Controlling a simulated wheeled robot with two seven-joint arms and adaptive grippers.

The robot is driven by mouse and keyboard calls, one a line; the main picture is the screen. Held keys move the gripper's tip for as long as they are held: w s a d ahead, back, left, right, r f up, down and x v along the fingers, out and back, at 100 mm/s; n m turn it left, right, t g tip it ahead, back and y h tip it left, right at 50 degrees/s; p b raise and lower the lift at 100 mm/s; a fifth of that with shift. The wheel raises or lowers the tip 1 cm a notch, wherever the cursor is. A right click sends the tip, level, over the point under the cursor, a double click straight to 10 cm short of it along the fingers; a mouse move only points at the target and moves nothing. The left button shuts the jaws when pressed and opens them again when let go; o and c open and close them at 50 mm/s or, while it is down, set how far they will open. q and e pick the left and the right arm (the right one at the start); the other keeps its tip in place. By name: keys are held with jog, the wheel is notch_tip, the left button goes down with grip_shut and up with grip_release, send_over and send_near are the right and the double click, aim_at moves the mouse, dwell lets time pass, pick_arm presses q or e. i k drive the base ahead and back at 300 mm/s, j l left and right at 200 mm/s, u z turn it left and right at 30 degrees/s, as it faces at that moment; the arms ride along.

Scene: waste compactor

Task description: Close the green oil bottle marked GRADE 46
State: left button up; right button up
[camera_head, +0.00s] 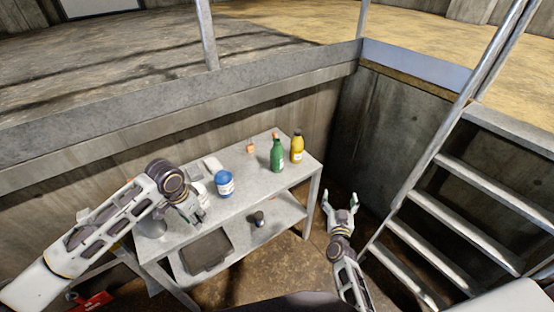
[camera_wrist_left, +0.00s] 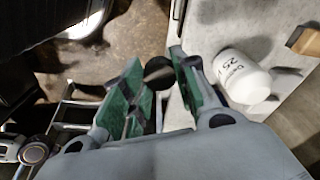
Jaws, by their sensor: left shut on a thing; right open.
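The green bottle (camera_head: 277,157) stands upright near the right end of the metal table (camera_head: 240,212), beside a yellow bottle (camera_head: 297,149). Its label is too small to read, and I cannot tell whether a cap sits on its neck. My left gripper (camera_head: 197,214) is over the table's front left part, well away from the green bottle. In the left wrist view its green-padded fingers (camera_wrist_left: 156,62) are shut on a dark, round, cap-like thing (camera_wrist_left: 158,72), partly hidden by them. My right gripper (camera_head: 341,203) is open and empty, off the table's right end.
A blue container (camera_head: 225,184) stands mid-table, with a small orange block (camera_head: 250,148) behind it. A white bottle (camera_wrist_left: 243,77) is close to the left gripper. The lower shelf holds a dark tray (camera_head: 207,252) and a dark jar (camera_head: 259,219). Metal stairs (camera_head: 450,210) rise at right.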

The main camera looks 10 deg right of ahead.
aim_at(277, 154)
jog(key=i+j, duration=0.45)
jog(key=j, duration=0.25)
jog(key=i+j, duration=0.25)
jog(key=j, duration=0.1)
